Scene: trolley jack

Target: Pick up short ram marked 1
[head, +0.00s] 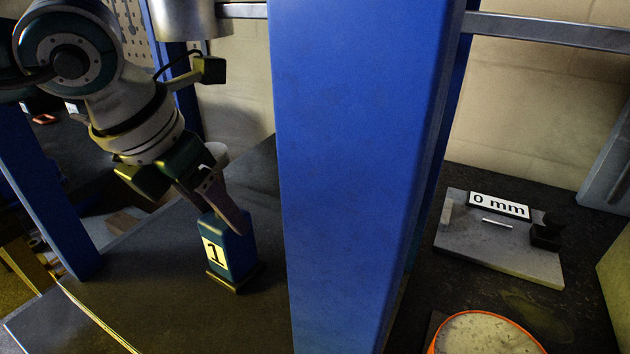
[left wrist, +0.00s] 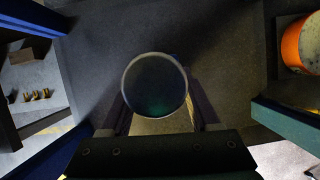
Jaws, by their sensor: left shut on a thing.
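The short ram marked 1 (head: 228,247) is a blue block-like body with a yellow-white label and a dark base plate. It stands upright on the dark surface, left of the blue post in the head view. My left gripper (head: 228,212) comes down on it from the upper left and is shut on its upper part. In the left wrist view the ram's round dark top (left wrist: 155,86) with a pale rim sits between the two fingers of my left gripper (left wrist: 158,112). Whether the base is clear of the surface I cannot tell. My right gripper is not in view.
A broad blue post (head: 355,180) stands close to the right of the ram. Beyond it are a grey plate (head: 490,255) with a "0 mm" sign (head: 499,206) and an orange-rimmed round container (head: 485,335). The dark surface in front of the ram is clear.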

